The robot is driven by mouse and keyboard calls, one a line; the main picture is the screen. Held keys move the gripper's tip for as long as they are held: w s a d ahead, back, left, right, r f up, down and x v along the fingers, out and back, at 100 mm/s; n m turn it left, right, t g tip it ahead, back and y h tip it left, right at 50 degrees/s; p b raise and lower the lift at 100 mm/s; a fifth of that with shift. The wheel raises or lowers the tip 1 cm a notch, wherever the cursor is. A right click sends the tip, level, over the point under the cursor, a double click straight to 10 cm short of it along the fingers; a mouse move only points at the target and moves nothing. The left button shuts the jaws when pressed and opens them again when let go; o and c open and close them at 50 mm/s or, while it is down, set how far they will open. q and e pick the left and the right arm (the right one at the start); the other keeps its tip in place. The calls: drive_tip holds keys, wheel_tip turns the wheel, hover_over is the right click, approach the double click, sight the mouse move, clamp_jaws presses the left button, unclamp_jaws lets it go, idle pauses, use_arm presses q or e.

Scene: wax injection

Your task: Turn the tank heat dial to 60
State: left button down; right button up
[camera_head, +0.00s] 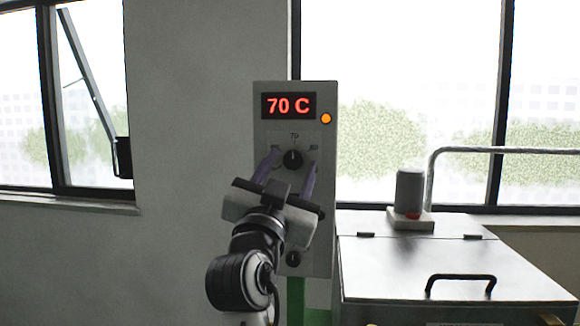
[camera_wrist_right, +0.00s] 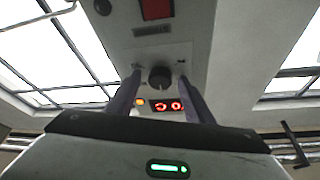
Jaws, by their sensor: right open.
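The tank heat dial (camera_head: 292,159) is a round black knob on a pale grey control box (camera_head: 265,125). Its white pointer mark is turned up toward the "70" label. Above it a display (camera_head: 288,106) reads "70 C" in red. My right gripper (camera_head: 291,162) is open, its two purple-grey fingers reaching up to either side of the dial. In the right wrist view the dial (camera_wrist_right: 159,77) sits between the fingertips (camera_wrist_right: 158,82), with a gap visible on each side. My left gripper is not in view.
An orange lamp (camera_head: 326,118) is lit beside the display. A lower black knob (camera_head: 294,258) is partly hidden by my right arm. A metal tank lid (camera_head: 420,260) with a black handle (camera_head: 460,280) and a grey cylinder (camera_head: 409,190) stand at right. Bare wall (camera_head: 190,130) is at left.

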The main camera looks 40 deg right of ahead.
drive_tip(key=c, duration=1.1)
drive_tip(key=shift+o, duration=0.2)
drive_tip(key=shift+n, duration=0.4)
drive_tip(key=shift+n+t, duration=0.3)
drive_tip(key=shift+t, duration=0.1)
drive_tip(key=n+t+y+p, duration=0.1)
drive_tip(key=n, duration=0.2)
drive_tip(key=n+t+y+p, duration=0.1)
drive_tip(key=n, duration=0.2)
drive_tip(key=shift+s+d, duration=0.15)
drive_tip(key=shift+s, duration=0.05)
drive_tip(key=n, duration=0.2)
drive_tip(key=n+t+y, duration=0.1)
drive_tip(key=n, duration=0.1)
drive_tip(key=shift+s+d+t+y, duration=0.1)
drive_tip(key=shift+t+y, duration=0.2)
drive_tip(key=shift+n+t+y, duration=0.3)
drive_tip(key=shift+n+y, duration=0.35)
drive_tip(key=shift+n, duration=0.7)
drive_tip(key=shift+n+t+y, duration=0.3)
drive_tip(key=shift+n+y, duration=0.35)
drive_tip(key=shift+n, duration=1)
drive_tip(key=o, duration=1.1)
drive_tip(key=shift+s+r, duration=0.1)
drive_tip(key=shift+c, duration=0.2)
